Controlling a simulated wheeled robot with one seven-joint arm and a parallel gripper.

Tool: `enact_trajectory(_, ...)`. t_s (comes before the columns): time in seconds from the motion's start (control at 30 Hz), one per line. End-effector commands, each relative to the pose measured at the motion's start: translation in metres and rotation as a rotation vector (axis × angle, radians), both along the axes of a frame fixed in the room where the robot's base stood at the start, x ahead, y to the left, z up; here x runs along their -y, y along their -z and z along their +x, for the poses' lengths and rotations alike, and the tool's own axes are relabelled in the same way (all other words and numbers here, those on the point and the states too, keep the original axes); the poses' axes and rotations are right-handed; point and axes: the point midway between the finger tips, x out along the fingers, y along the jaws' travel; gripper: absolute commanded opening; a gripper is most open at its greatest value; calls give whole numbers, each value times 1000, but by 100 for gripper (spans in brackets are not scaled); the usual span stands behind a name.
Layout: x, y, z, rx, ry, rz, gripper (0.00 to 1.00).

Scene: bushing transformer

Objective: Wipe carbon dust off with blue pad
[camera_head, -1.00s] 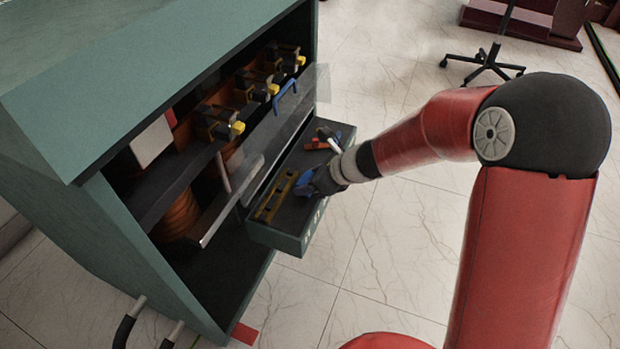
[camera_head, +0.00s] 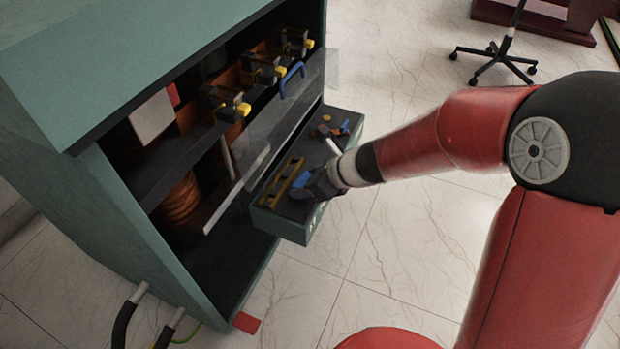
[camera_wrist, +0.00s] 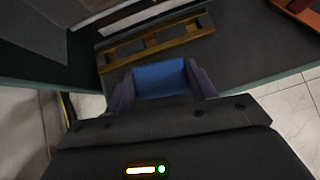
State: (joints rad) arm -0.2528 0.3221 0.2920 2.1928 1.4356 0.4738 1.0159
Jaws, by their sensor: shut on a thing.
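My gripper (camera_head: 312,185) is over the open drawer of the green cabinet and is shut on the blue pad (camera_head: 301,179). In the wrist view, the blue pad (camera_wrist: 160,80) sits between the two dark fingers of my gripper (camera_wrist: 161,86). The yellow-brown slotted bar (camera_wrist: 157,42) lies just beyond the pad, on the drawer floor. Whether the pad touches the drawer floor, I cannot tell. I cannot make out carbon dust on any surface.
The green cabinet (camera_head: 150,75) is open at the front, with coils (camera_head: 180,200) and yellow-tipped fittings inside. A clear panel with a blue handle (camera_head: 291,79) stands above the drawer (camera_head: 287,228). Other tools lie at the drawer's far end.

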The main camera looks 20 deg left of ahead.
Motion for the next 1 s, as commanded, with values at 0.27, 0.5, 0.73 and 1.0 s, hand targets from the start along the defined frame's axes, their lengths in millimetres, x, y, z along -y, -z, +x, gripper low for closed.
enact_trajectory(0.27, -2, 3, -16, 0, -3, 0, 34)
enact_trajectory(0.5, -2, 3, -27, -2, -3, -1, 34)
enact_trajectory(0.73, -3, 3, -37, -2, -4, -1, 34)
enact_trajectory(1.0, -4, 1, -53, -3, -3, 0, 34)
